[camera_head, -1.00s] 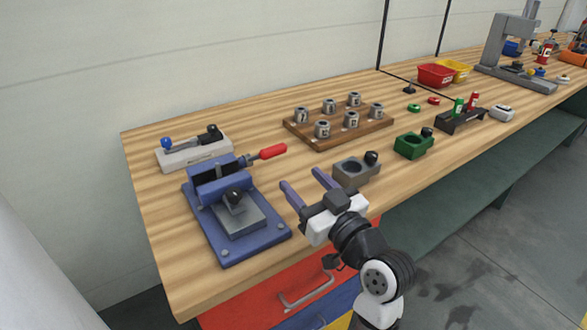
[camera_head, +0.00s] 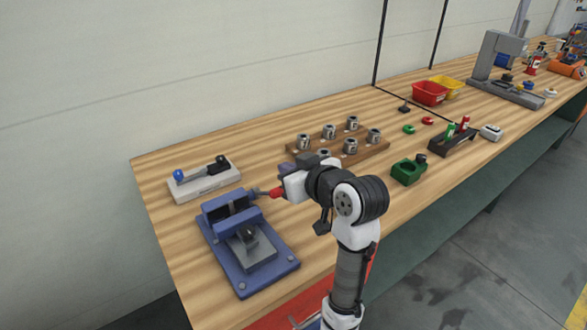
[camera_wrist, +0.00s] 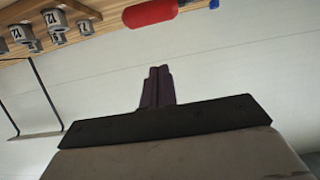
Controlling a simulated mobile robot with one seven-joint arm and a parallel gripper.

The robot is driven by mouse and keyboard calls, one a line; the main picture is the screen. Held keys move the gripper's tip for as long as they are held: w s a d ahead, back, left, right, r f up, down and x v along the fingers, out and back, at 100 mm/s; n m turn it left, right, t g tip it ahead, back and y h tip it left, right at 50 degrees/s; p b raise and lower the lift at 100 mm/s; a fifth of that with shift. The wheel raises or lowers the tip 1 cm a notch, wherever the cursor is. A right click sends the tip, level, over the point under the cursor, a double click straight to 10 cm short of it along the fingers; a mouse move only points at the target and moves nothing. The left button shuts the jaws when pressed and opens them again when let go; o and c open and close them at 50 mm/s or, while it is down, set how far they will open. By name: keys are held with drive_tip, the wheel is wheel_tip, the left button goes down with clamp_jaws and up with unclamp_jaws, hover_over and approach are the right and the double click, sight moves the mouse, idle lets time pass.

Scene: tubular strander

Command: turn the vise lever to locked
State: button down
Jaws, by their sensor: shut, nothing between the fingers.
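The blue vise (camera_head: 245,245) stands at the near left end of the wooden bench. Its lever is a thin rod with a red handle (camera_head: 277,193), which sticks out to the right from the top of the vise. The red handle also shows at the top of the wrist view (camera_wrist: 150,12). My gripper (camera_head: 284,170) is beside the red handle, with its fingers partly hidden by my wrist in the head view. In the wrist view my fingers (camera_wrist: 158,80) are together and empty, and the handle is apart from them.
A white block with a blue-knobbed lever (camera_head: 204,182) stands behind the vise. A wooden tray of metal cylinders (camera_head: 375,150) is behind my arm. A green block (camera_head: 407,172) lies to the right. Bare bench (camera_head: 165,225) is left of the vise.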

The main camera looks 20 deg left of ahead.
sight(273, 190)
drive_tip(key=p+x, duration=0.1)
drive_tip(key=x, duration=0.3)
drive_tip(key=shift+a+r, duration=0.1)
drive_tip(key=shift+r, duration=0.05)
drive_tip(key=shift+s+d+f+p, duration=0.1)
drive_tip(key=shift+d+f+p, duration=0.1)
drive_tip(key=shift+f, duration=0.4)
drive_tip(key=shift+s+d+f+p, duration=0.1)
drive_tip(key=shift+d+f+p, duration=0.1)
drive_tip(key=shift+f, duration=0.4)
drive_tip(key=shift+s+d+f, duration=0.3)
drive_tip(key=shift+f, duration=0.3)
